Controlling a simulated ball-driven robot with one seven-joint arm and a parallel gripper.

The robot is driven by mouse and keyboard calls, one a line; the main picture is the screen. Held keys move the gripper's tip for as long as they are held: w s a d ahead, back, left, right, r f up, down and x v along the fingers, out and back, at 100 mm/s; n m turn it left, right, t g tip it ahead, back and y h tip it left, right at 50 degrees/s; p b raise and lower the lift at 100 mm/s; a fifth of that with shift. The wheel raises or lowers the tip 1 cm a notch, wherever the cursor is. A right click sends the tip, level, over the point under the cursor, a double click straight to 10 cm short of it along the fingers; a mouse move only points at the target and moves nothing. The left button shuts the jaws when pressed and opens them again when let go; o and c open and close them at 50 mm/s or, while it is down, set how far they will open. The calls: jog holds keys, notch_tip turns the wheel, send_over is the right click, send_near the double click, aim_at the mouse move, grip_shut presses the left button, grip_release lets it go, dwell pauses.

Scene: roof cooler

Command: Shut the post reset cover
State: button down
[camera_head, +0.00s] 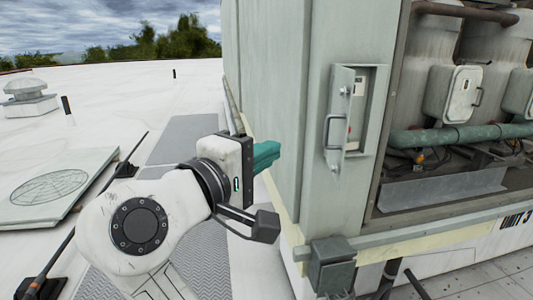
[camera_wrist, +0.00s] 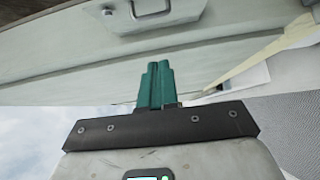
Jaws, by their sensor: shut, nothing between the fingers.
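The post reset cover (camera_head: 341,108) is a small pale grey-green door with a dark bar handle (camera_head: 331,131), on the corner post of the cooler. It stands open, swung out to the left. The recess behind it (camera_head: 357,98) shows a pale panel with a bit of red, partly hidden by the door. My gripper (camera_head: 267,155) has teal fingers, shut and empty, left of the cover and apart from it. In the wrist view the shut fingers (camera_wrist: 157,75) point toward a grey wall; a panel with a bar handle (camera_wrist: 150,8), probably the cover, is cut off at the top.
The cooler's side wall (camera_head: 272,75) stands close behind my gripper. A grey box (camera_head: 332,265) juts from the post's foot. The open bay at right holds a green pipe (camera_head: 460,137) and hatches (camera_head: 453,93). Grey walkway mats (camera_head: 186,138) and a flat roof panel (camera_head: 55,185) lie left.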

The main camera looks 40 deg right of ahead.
aim_at(329, 124)
jog(key=s+d+p, duration=0.1)
jog(key=d, duration=0.9)
jog(key=shift+s+f, duration=0.15)
jog(key=shift+p, duration=0.35)
